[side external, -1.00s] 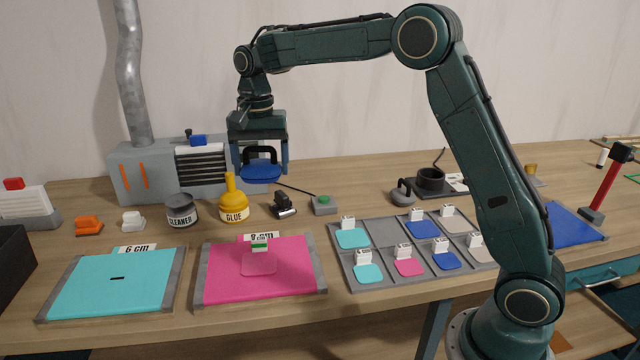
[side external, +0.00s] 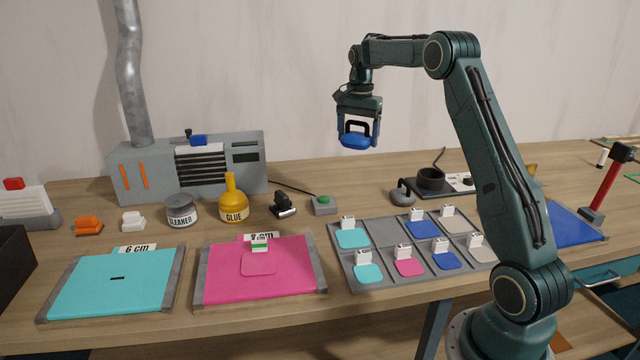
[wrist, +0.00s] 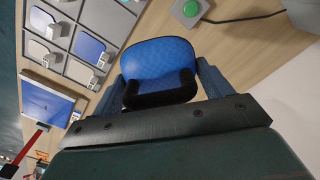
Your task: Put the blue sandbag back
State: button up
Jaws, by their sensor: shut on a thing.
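My gripper (side external: 358,128) is shut on the blue sandbag (side external: 355,142), with a finger on each side of its black handle. The sandbag hangs level in the air, high above the bench between the green-button box and the grey weight. In the wrist view the blue sandbag (wrist: 160,57) sits between the two fingers of my gripper (wrist: 160,85), its black handle toward the palm. The bench below it is clear of contact. No marked place for the sandbag can be made out.
A grey tray (side external: 335,263) of labelled patches lies in front, with one bare compartment. Pink (side external: 220,283) and cyan (side external: 85,293) tracks lie left.

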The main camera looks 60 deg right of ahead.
jog(key=m, duration=0.1)
send_over(369, 205)
jog(key=shift+f, duration=0.15)
jog(key=shift+f, duration=0.1)
notch_tip(369, 205, down, 16)
jog(key=shift+r, duration=0.2)
dwell(0.3)
jog(key=shift+f, duration=2.1)
jog(key=shift+f, duration=0.1)
jog(key=o, duration=1.5)
jog(key=shift+a+f, duration=0.1)
